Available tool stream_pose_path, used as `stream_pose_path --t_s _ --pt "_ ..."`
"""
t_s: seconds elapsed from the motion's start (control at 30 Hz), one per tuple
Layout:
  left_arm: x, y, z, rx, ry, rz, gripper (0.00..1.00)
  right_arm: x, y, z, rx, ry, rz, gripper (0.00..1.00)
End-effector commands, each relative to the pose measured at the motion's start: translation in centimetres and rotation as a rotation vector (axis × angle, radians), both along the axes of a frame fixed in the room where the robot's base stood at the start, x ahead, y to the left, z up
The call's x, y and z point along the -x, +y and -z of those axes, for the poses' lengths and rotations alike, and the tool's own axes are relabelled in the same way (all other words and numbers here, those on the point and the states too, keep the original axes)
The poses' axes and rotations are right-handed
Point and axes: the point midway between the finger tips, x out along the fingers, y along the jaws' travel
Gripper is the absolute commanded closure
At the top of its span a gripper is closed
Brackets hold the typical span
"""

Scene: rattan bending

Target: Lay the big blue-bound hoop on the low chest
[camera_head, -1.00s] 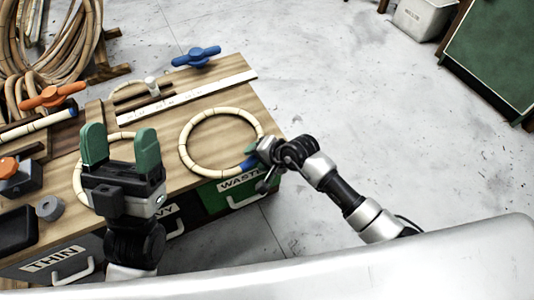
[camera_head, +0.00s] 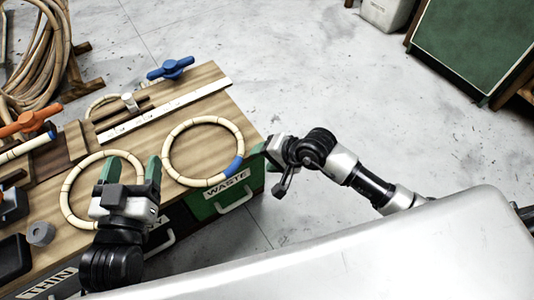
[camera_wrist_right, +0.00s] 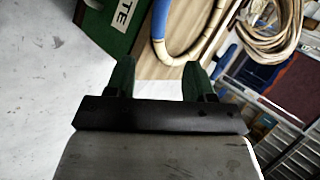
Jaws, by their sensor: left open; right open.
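The big hoop (camera_head: 167,150) is pale rattan with a blue binding (camera_head: 234,165) on its near right side. It lies flat on the wooden bench top near the right edge; part of it shows in the right wrist view (camera_wrist_right: 188,57). My right gripper (camera_head: 264,150) is open and empty, just right of the hoop and apart from it. My left gripper (camera_head: 131,168) is open, over the right side of a second, plain hoop (camera_head: 66,190). A green-topped low piece (camera_head: 482,40) at the upper right may be the low chest.
The bench (camera_head: 205,85) carries a white ruler strip, a blue-handled clamp (camera_head: 170,68) and an orange-handled clamp (camera_head: 30,121). A green WASTE drawer (camera_head: 228,195) is below its edge. A pale bin (camera_head: 387,14) stands at the back. The floor between is clear.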

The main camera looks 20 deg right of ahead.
Motion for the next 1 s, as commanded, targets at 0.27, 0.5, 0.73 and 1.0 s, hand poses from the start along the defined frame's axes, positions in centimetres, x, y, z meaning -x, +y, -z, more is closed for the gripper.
stream_pose_path --t_s 0.27,0.5,0.73,1.0 --pt "0.0 0.1 0.4 -0.008 0.028 -0.002 0.32 2.6 4.2 -3.9 -0.43 0.189 0.119 0.47" --pt "0.0 0.1 0.4 -0.007 0.027 -0.002 0.32 5.2 7.2 -14.2 -1.364 0.798 0.392 0.47" --pt "0.0 0.1 0.3 -0.007 0.026 -0.001 0.32 5.0 2.8 -20.6 -2.157 1.607 0.574 0.47" --pt "0.0 0.0 0.3 -0.006 0.025 -0.001 0.32 5.3 -3.2 -20.1 1.596 -1.637 -0.309 0.47"
